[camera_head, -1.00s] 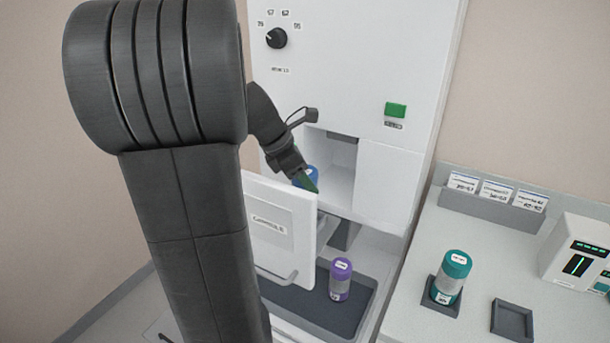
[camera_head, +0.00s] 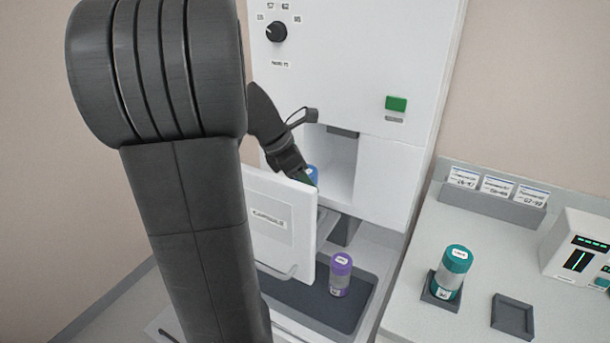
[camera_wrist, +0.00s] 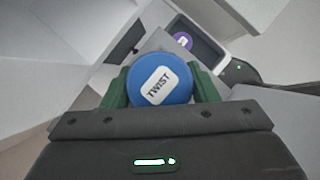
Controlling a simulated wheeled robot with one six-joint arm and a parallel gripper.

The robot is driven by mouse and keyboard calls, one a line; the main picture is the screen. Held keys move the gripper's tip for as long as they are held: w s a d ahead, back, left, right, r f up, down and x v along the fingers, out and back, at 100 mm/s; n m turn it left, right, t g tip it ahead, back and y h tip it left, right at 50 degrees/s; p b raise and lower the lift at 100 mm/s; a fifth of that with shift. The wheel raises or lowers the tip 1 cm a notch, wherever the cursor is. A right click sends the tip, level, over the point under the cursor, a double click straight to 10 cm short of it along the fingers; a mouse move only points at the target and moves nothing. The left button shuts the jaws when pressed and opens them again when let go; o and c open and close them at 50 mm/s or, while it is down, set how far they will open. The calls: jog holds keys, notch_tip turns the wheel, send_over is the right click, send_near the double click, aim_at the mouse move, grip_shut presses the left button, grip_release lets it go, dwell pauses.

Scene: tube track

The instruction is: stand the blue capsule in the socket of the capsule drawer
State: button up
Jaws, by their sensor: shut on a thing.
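The blue capsule (camera_wrist: 160,84) is between the green fingers of my gripper (camera_wrist: 160,92), its lid marked TWIST facing the wrist camera. In the head view a small part of the blue capsule (camera_head: 312,174) shows beside my gripper (camera_head: 305,179), in front of the machine's recess. The capsule drawer (camera_head: 283,222) stands open, its white front labelled and carrying a handle below. The socket and the lower end of the blue capsule are hidden from both views, so I cannot tell whether they touch.
A purple-lidded capsule (camera_head: 340,275) stands on a dark tray (camera_head: 318,306) below the drawer. A teal-lidded capsule (camera_head: 451,273) stands in a square holder on the right counter (camera_head: 410,312), near an empty square holder (camera_head: 512,317). The white machine (camera_head: 385,165) rises behind.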

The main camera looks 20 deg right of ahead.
jog(key=shift+f, duration=0.5)
jog(key=o, duration=1.2)
jog(key=shift+c, duration=0.2)
jog(key=v, duration=1.3)
jog(key=shift+a+r+b, duration=0.2)
jog(key=shift+r+b, duration=0.1)
jog(key=shift+d+f, duration=0.1)
